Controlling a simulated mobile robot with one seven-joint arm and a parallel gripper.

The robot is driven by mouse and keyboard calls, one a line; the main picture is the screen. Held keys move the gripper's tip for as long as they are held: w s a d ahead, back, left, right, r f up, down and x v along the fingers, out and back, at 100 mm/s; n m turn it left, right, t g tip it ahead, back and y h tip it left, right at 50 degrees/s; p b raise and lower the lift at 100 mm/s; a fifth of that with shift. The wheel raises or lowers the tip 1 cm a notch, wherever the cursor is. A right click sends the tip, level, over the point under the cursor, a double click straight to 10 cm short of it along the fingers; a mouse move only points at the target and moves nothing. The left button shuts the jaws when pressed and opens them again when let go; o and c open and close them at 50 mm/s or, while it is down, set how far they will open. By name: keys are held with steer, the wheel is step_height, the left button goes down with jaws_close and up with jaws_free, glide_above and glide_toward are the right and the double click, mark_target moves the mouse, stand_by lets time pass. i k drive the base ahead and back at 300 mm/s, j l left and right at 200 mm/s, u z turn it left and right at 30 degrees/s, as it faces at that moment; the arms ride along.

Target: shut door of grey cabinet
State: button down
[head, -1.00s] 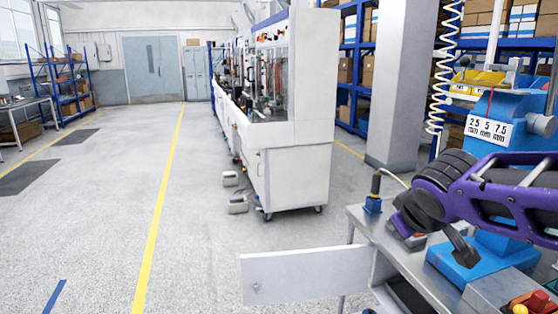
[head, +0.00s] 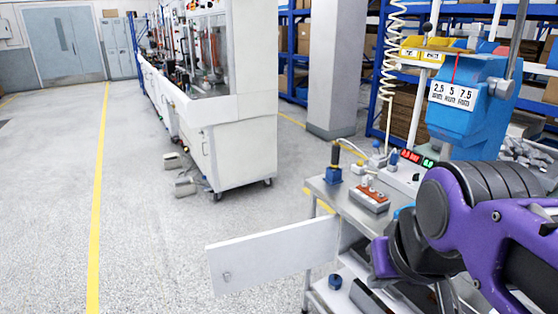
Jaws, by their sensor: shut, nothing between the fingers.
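The grey cabinet (head: 345,238) stands under the left end of a metal-topped bench in the head view. Its flat pale grey door (head: 270,256) hangs wide open. The door reaches out to the left from the cabinet's front edge, with a small latch near its free left end. My purple and black arm fills the lower right and hides part of the cabinet and bench. No gripper fingers can be made out; I see no contact between my arm and the door.
On the bench stand a blue press (head: 470,105), a red-and-grey box (head: 369,199) and a blue-based post (head: 333,165). A white machine cabinet (head: 240,150) stands behind the door. The speckled floor (head: 150,240) left of the door is clear.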

mark_target(259, 258)
steer(key=k+z, duration=0.1)
steer(key=k, duration=0.5)
steer(key=z, duration=1.2)
steer(key=j+z, duration=0.1)
steer(key=z, duration=1.1)
steer(key=k+j, duration=0.2)
steer(key=j, duration=0.3)
steer(key=k+j, duration=0.2)
steer(key=j, duration=0.25)
steer(key=k+j, duration=0.2)
steer(key=j, duration=0.3)
steer(key=k+j, duration=0.2)
steer(key=j, duration=0.25)
steer(key=k+j, duration=0.2)
steer(key=j, duration=0.3)
steer(key=k+j, duration=0.25)
steer(key=j, duration=0.25)
steer(key=k+j, duration=0.2)
steer(key=j, duration=0.25)
steer(key=k+j, duration=0.2)
steer(key=j, duration=0.3)
